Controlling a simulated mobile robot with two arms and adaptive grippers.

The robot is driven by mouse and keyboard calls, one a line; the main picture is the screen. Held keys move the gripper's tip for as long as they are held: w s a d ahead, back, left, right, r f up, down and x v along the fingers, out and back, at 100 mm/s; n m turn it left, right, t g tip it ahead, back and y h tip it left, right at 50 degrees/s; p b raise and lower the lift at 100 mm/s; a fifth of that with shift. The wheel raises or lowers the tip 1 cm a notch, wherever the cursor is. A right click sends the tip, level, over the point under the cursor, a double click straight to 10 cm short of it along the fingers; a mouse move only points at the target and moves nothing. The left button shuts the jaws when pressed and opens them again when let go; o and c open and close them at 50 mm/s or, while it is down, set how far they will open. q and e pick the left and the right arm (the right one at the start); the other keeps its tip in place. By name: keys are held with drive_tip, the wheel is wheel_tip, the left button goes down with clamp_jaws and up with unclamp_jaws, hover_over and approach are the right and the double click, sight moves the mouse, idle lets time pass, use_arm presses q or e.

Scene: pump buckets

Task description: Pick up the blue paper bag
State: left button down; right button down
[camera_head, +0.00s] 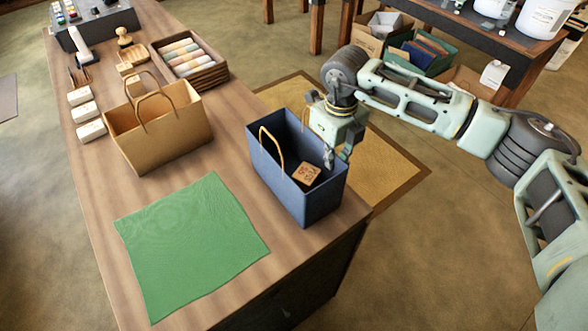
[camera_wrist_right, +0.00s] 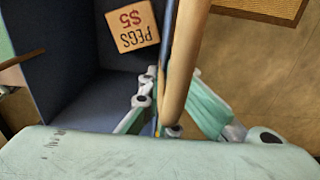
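The blue paper bag (camera_head: 318,202) stands upright on the near right part of the wooden table, with tan handles. It holds a wooden block marked "PEGS $5" (camera_head: 307,173), which also shows in the right wrist view (camera_wrist_right: 132,27). My right gripper (camera_head: 336,158) points down over the bag's right wall. In the right wrist view one finger is inside the bag (camera_wrist_right: 40,75) and the other outside. The wall and a tan handle (camera_wrist_right: 185,60) lie between the fingers, which look apart. The handle hides part of the fingers. My left gripper is not in view.
On the table (camera_head: 230,150) are a brown paper bag (camera_head: 165,128), a green cloth (camera_head: 190,245), a wooden crate of rolls (camera_head: 192,66) and white boxes (camera_head: 85,112). A dark table with buckets (camera_head: 545,18) stands at the back right. Floor lies open right of the table.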

drive_tip(key=shift+r, duration=0.1)
idle(0.3)
drive_tip(key=shift+r+b, duration=0.55)
wheel_tip(320, 180, up, 3)
drive_tip(key=shift+s+f+b, duration=0.1)
drive_tip(key=shift+s+b, duration=0.05)
drive_tip(key=shift+b, duration=0.65)
drive_tip(key=s+r+b, duration=0.2)
drive_tip(key=s+r, duration=0.1)
drive_tip(key=s, duration=0.2)
drive_tip(key=s+d+r+b, duration=0.1)
drive_tip(key=s+r+b, duration=0.1)
drive_tip(key=s+r, duration=0.2)
drive_tip(key=shift+s, duration=1.2)
drive_tip(key=shift+f, duration=0.1)
